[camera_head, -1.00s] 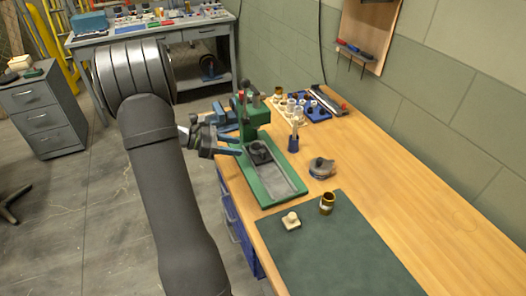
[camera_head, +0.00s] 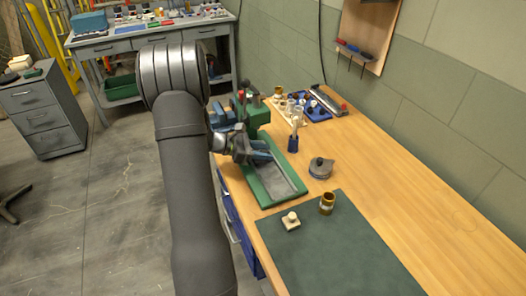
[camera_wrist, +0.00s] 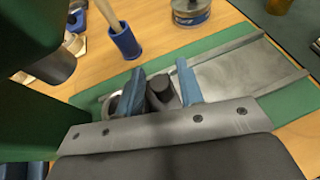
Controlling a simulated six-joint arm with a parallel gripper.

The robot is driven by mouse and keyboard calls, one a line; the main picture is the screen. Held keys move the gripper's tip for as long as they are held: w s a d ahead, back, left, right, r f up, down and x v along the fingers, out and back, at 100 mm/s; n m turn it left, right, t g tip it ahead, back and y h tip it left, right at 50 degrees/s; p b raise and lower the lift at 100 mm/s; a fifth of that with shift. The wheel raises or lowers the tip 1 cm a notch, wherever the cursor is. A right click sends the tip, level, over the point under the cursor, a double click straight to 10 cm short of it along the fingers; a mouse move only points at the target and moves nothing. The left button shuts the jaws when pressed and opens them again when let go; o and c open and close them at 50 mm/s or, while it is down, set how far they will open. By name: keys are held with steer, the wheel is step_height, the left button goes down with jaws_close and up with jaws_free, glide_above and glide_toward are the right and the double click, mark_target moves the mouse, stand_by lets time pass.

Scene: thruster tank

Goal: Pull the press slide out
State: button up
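The green press (camera_head: 262,118) stands at the left end of the wooden bench, with a grey slide track (camera_head: 275,183) running toward the front on its green base. In the wrist view, a dark knob (camera_wrist: 161,92) on the press slide stands upright near the press body, at the inner end of the track (camera_wrist: 240,75). My gripper (camera_wrist: 163,90) has its two blue fingers either side of the knob and looks open, with a small gap at the right finger. In the head view my gripper (camera_head: 258,150) is low over the slide and hides the knob.
A blue cup with a brush (camera_wrist: 124,42) and a round grey tin (camera_head: 321,168) stand right of the press. A green mat (camera_head: 335,245) holds a brass cup (camera_head: 327,203) and a pale knobbed block (camera_head: 291,221). The track's front part is clear.

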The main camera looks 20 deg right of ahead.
jaws_close()
steer(key=s, duration=1.2)
steer(key=shift+s, duration=0.25)
steer(key=shift+o, duration=1.3)
jaws_free()
steer(key=shift+s, duration=0.1)
steer(key=shift+a, duration=0.1)
steer(key=shift+w+a+r, duration=0.15)
steer(key=shift+w+a, duration=0.1)
steer(key=v, duration=1.6)
steer(key=shift+a, duration=0.35)
